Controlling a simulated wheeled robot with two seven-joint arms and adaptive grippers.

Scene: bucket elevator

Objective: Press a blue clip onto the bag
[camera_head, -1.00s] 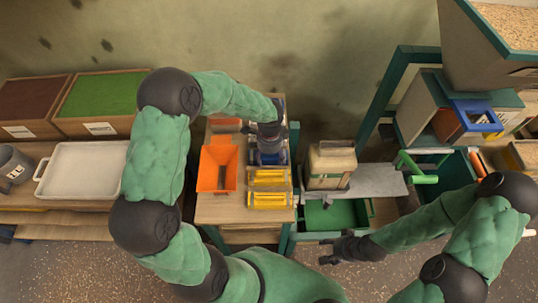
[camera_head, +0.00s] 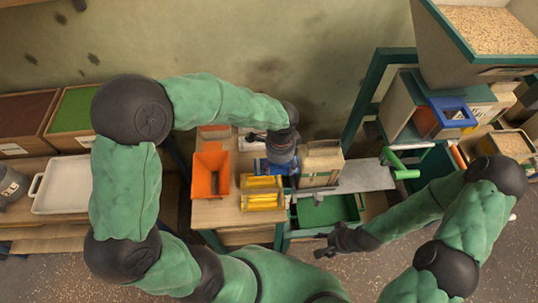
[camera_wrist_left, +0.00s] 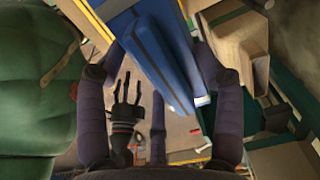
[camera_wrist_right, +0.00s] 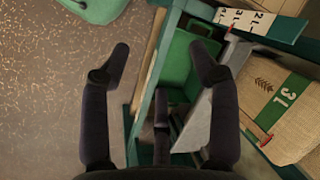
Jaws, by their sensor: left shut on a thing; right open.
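A blue clip (camera_wrist_left: 158,62) is held between the fingers of my left gripper (camera_wrist_left: 160,75). In the head view my left gripper (camera_head: 283,162) is above the bench, just left of the bag, and mostly hides the clip from above. The tan paper bag (camera_head: 321,163) stands upright on a grey plate, its top toward my left gripper. The bag also shows in the right wrist view (camera_wrist_right: 282,110), with a green band and a grain mark. My right gripper (camera_head: 335,246) is open and empty, low in front of the green tray.
Yellow clips (camera_head: 262,192) and an orange bin (camera_head: 211,172) sit on the bench left of the bag. A green tray (camera_head: 328,211) is below the grey plate (camera_head: 365,178). A green handle (camera_head: 400,166) and a grain hopper (camera_head: 480,32) stand to the right.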

